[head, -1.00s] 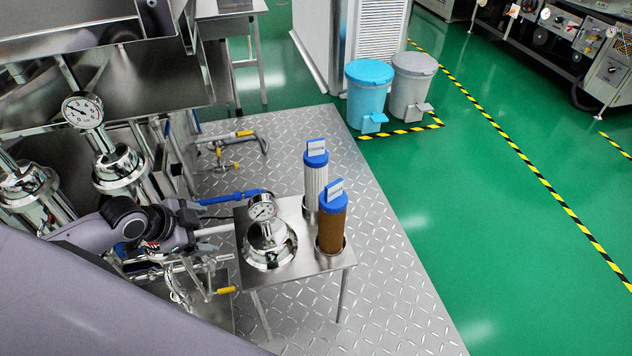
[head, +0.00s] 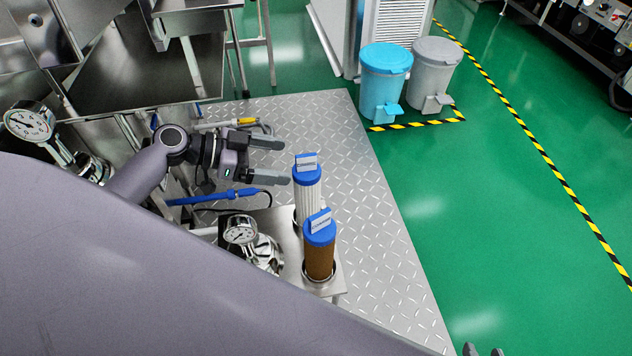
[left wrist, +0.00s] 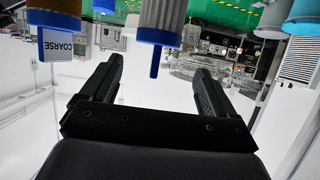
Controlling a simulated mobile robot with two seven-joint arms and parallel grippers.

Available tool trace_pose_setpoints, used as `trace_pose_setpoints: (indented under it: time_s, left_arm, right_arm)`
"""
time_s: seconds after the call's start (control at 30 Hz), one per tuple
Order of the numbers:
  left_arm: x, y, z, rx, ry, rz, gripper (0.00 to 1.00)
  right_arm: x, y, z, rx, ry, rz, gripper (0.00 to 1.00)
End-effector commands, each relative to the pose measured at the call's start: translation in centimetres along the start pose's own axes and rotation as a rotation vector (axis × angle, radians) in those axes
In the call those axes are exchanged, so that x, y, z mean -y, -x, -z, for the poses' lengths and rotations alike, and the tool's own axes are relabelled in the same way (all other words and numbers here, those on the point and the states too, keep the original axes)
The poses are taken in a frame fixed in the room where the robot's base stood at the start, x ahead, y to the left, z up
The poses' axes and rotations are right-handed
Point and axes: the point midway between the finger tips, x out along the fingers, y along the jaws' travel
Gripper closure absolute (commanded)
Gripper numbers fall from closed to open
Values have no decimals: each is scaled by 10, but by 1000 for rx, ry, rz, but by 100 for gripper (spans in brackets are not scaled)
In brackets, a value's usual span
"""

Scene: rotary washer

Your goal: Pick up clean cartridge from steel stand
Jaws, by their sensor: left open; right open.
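The clean cartridge (head: 309,200), white and pleated with a blue cap and upright tab, stands on the steel stand (head: 289,245). In the left wrist view its white body (left wrist: 163,15) appears upside down, with the blue tab pointing down between the finger directions. A brown cartridge (head: 319,262) with a blue cap stands in front of it; its COARSE label shows in the left wrist view. My left gripper (head: 284,160) is open and empty, just left of the clean cartridge's cap, fingers pointing right. My right gripper (head: 483,351) shows only its fingertips at the bottom edge, open.
A pressure gauge on a steel housing (head: 240,231) sits on the stand, left of the cartridges. A blue-handled hose tool (head: 215,197) lies behind. Blue (head: 386,72) and grey (head: 435,70) bins stand farther back. Bare tread plate (head: 365,225) lies right of the stand.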

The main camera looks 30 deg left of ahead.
Motion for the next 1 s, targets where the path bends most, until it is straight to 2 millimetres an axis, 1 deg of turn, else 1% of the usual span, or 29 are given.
trace_pose_setpoints:
  time_s: [0.23,0.4,0.5,0.6,0.83,0.87,0.9,0.97,1.0]
  left_arm:
    - [-1,-25,2,-2,2,-1,11]
    - [-3,-50,7,-3,1,-1,11]
    - [-3,-64,6,-1,2,0,11]
    - [-3,-70,5,0,2,0,11]
    - [-3,-71,5,1,1,0,11]
    - [-3,-71,5,1,1,0,21]
    - [-3,-70,5,1,1,0,34]
    - [-3,-70,5,1,1,0,54]
    - [-3,-70,5,1,1,0,67]
  right_arm:
    - [2,5,-9,23,-4,2,57]
    - [2,8,-8,27,-4,3,57]
    - [2,7,-9,27,-2,3,57]
    - [2,7,-8,26,0,3,57]
    - [1,6,-5,20,3,3,57]
    - [1,6,-5,19,3,2,57]
    - [1,6,-5,19,3,2,57]
    - [1,5,-4,18,3,2,57]
    - [1,5,-4,18,3,2,57]
